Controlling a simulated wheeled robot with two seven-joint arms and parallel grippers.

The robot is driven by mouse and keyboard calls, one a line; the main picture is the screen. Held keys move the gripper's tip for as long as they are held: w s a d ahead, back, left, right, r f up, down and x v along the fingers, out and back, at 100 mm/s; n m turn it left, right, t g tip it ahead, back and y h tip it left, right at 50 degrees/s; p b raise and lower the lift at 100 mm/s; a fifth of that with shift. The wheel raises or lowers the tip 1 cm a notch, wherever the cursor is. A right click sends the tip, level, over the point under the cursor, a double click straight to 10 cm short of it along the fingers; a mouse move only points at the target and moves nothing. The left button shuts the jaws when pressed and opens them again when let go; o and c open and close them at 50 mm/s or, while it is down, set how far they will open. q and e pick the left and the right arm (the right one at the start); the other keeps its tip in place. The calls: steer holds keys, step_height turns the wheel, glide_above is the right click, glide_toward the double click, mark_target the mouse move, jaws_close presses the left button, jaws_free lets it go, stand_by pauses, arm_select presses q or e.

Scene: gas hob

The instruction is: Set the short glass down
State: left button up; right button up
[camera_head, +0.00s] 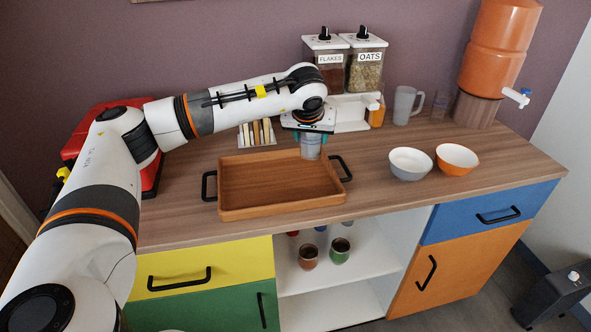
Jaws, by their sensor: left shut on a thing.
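My left gripper (311,134) points down and is shut on the short glass (311,149), a clear, slightly bluish glass. The glass is upright, at the back right corner of the wooden tray (260,211). I cannot tell whether its base touches the tray or hangs above it. The tray has black handles at both ends and its floor looks empty. My right gripper is not in view.
Behind the gripper stands the dispenser with flakes (328,72) and oats (366,72). A mug (406,105), a white bowl (410,164) and an orange bowl (457,160) stand to the right. A red appliance (152,177) is at the left. Free counter lies between tray and bowls.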

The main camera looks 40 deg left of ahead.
mark_target(308, 155)
arm_select(q)
step_height(308, 155, down, 2)
steer(key=shift+a+f, duration=0.1)
steer(key=shift+a, duration=0.05)
step_height(308, 155, down, 5)
steer(key=shift+r, duration=0.2)
steer(key=shift+f, duration=0.35)
steer(key=o, duration=1.2)
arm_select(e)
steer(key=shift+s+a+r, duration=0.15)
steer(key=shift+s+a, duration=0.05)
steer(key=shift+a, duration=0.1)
